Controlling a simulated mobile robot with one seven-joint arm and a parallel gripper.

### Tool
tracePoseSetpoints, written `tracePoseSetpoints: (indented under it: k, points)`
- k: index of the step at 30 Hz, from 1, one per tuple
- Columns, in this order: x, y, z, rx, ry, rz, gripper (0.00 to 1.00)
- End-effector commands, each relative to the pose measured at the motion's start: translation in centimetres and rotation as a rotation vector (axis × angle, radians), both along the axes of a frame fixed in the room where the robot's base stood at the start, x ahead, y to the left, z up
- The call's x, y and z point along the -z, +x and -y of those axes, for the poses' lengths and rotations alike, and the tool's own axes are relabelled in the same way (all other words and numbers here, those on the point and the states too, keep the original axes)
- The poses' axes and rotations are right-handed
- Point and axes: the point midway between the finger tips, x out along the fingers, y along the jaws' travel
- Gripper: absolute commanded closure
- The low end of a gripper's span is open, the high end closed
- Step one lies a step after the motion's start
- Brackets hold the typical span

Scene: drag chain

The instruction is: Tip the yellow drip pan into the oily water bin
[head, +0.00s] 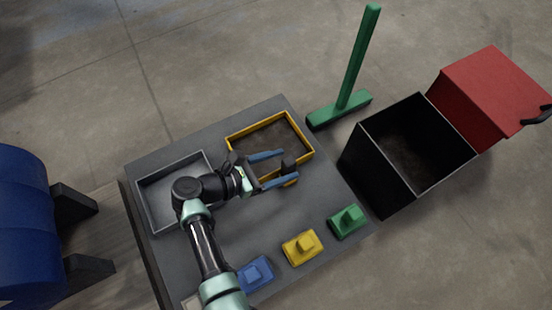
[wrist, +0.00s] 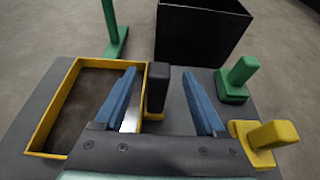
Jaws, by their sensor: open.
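The yellow drip pan (head: 308,143) lies flat on the grey bench, with a dark brown bottom or contents. It fills the left of the wrist view (wrist: 53,112). A black upright handle (wrist: 158,90) on a yellow foot stands at the pan's near right side. My gripper (head: 290,166) is open, its blue fingers on either side of the handle in the wrist view (wrist: 160,74). I cannot tell whether either finger touches it. An open black bin (head: 375,172) stands on the floor right of the bench, dark inside. No label shows on it.
A red box (head: 487,85) stands behind the bin. A green broom-like tool (head: 340,109) stands beyond the pan. Blue (head: 255,274), yellow (head: 302,248) and green (head: 348,222) handled blocks line the bench's near side. A grey tray (head: 143,206) sits left. A blue drum (head: 22,230) is far left.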

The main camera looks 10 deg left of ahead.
Motion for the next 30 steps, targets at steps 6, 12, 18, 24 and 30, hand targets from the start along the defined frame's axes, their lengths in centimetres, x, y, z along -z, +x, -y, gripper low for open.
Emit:
tracePoseSetpoints:
  k: [6, 12, 18, 24, 30]
  points:
    - [0.7, 0.8, 1.1, 0.002, 0.001, 0.002, 0.28]
    - [1.7, 2.3, 3.0, 0.003, 0.001, 0.003, 0.28]
    - [2.0, 3.3, 4.2, -0.001, 0.001, 0.001, 0.28]
    - [1.9, 3.3, 4.3, -0.002, 0.000, 0.001, 0.28]
    - [1.9, 3.3, 4.3, -0.002, 0.000, 0.001, 0.58]
